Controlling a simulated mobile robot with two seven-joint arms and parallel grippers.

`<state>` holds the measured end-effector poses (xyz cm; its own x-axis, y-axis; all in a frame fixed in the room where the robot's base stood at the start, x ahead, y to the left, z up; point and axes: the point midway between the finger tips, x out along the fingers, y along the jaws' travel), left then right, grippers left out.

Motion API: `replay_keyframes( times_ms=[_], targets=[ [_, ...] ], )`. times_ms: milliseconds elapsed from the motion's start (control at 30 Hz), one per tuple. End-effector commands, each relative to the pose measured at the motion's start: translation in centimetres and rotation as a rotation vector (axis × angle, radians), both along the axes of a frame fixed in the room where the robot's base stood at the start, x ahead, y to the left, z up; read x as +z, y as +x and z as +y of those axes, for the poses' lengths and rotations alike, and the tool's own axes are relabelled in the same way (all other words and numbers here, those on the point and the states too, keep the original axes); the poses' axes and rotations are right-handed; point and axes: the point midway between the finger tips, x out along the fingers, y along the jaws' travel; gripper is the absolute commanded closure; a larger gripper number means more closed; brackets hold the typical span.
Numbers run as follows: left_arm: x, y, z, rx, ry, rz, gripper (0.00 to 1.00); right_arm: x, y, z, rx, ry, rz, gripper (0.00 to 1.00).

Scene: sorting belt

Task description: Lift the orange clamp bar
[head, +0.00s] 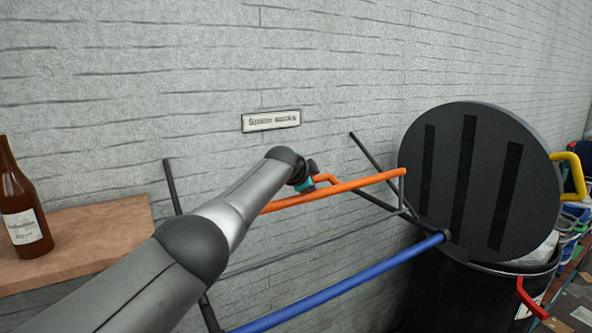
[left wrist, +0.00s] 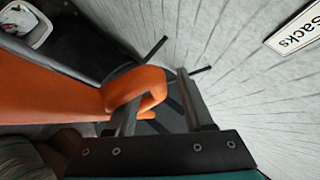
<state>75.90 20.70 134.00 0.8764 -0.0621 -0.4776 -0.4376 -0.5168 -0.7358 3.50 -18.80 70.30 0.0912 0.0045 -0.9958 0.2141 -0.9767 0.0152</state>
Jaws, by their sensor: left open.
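The orange clamp bar (head: 350,187) runs slantwise in front of the grey wall, with a short bent handle near its middle. Its right end meets a thin grey bracket beside the round lid. My left gripper (head: 308,180) is at the handle, and my arm hides the bar's left part. In the left wrist view, the orange bar (left wrist: 50,88) comes in from the left, and its curled handle reaches between the open fingers of my left gripper (left wrist: 160,100). I cannot tell whether the fingers touch it. My right gripper is not in view.
A blue bar (head: 340,287) runs below the orange one. A dark round lid (head: 450,190) stands tilted up behind a black bin (head: 450,290) at right. A brown bottle (head: 25,215) stands on a wooden shelf (head: 95,240) at left. A sign (head: 271,121) hangs on the wall.

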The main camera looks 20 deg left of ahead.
Motion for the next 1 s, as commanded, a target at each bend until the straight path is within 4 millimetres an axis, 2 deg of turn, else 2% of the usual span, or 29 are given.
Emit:
replay_keyframes(
  times_ms=[400,1000],
  targets=[
    [0.8,-1.9,-0.1,-0.004,0.006,0.002,0.46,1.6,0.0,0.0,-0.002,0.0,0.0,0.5],
    [3.1,-6.3,0.4,-0.001,0.005,-0.001,0.46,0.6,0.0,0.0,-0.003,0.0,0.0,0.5]
  ],
)
